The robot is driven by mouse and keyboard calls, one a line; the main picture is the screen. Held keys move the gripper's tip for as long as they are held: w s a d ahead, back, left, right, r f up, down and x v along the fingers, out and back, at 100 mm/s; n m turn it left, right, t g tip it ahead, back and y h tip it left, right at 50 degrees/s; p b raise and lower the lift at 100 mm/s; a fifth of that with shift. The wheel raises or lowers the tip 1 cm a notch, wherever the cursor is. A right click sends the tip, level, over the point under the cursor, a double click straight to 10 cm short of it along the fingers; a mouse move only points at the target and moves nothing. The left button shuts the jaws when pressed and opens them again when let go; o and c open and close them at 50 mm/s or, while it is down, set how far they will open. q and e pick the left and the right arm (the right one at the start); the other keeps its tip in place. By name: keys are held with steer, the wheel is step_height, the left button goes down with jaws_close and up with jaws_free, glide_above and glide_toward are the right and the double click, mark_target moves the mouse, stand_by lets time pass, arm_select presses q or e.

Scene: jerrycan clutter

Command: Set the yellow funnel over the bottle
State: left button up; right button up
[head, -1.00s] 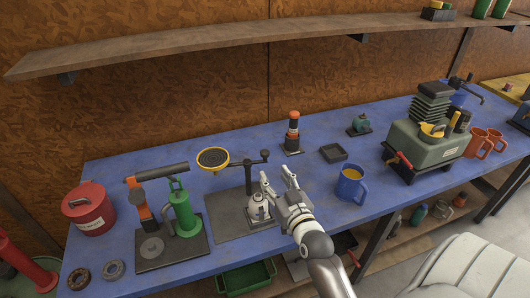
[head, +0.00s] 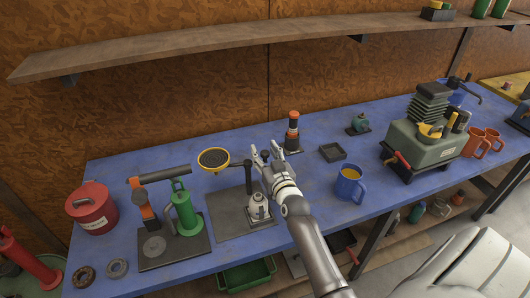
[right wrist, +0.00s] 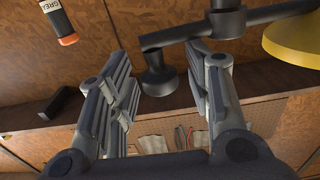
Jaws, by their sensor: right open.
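The yellow funnel (head: 214,158), with a dark round inside, sits at the left end of a dark swing arm on a post (head: 248,178). Its yellow side shows at the upper right of the right wrist view (right wrist: 296,40). The bottle (head: 258,207), pale grey, stands upright on a dark base plate (head: 226,212), to the right of and nearer than the funnel. My right gripper (head: 267,150) is open at the right end of the swing arm. In the right wrist view, the arm's dark end knob (right wrist: 158,76) appears between the open fingers. My left gripper is out of view.
A green pump (head: 185,212) and red can (head: 92,208) stand at the left. An orange-topped bottle (head: 292,132) stands behind my gripper, and a blue mug (head: 349,184) to its right. A grey-green tank (head: 425,147) stands further right. A shelf (head: 230,42) runs above.

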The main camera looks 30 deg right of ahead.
steer(key=shift+c, duration=0.2)
jaws_close()
stand_by(0.3)
